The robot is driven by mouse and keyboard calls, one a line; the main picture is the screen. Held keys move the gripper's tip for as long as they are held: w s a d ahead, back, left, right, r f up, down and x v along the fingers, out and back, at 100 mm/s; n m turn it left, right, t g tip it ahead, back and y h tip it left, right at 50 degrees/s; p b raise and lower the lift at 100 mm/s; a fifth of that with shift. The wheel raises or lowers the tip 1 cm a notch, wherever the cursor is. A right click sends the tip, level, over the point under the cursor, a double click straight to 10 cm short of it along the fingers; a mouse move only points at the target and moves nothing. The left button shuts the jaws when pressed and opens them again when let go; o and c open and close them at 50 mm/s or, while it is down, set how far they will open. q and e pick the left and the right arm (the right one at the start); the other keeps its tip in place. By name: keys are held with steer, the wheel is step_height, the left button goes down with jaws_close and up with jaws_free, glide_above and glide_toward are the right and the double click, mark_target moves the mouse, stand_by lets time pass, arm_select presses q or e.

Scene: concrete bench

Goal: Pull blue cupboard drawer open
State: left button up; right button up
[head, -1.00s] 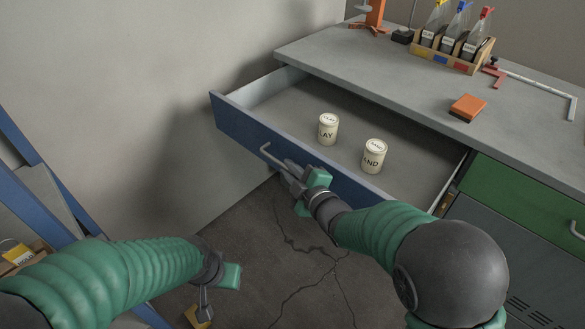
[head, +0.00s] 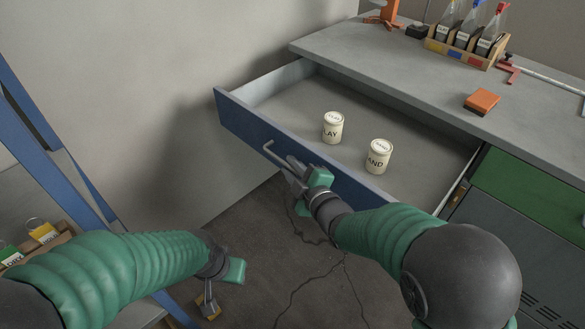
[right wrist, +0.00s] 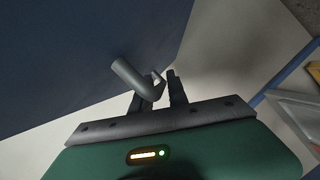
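The blue-fronted drawer (head: 262,138) under the grey bench stands well out, with its grey interior showing. Its front carries a grey bar handle (head: 268,150), which also shows in the right wrist view (right wrist: 128,76). My right gripper (head: 291,174) is at the handle. In the right wrist view its fingers (right wrist: 163,88) stand on both sides of the bar and appear shut on it. My left gripper (head: 207,296) hangs low at the lower left, away from the drawer. A small yellow item shows by its fingers, but whether it is held is unclear.
Two pale tins (head: 333,128) (head: 378,156) stand upright in the drawer. The bench top (head: 400,75) bears an orange block (head: 482,101) and a bottle rack (head: 465,52). A green drawer (head: 530,190) is at right. A blue-framed rack (head: 50,150) stands at left.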

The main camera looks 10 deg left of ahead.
steer(key=b+v, duration=1)
steer(key=v, duration=0.6)
steer(key=shift+s+d, duration=0.25)
steer(key=shift+d, duration=0.05)
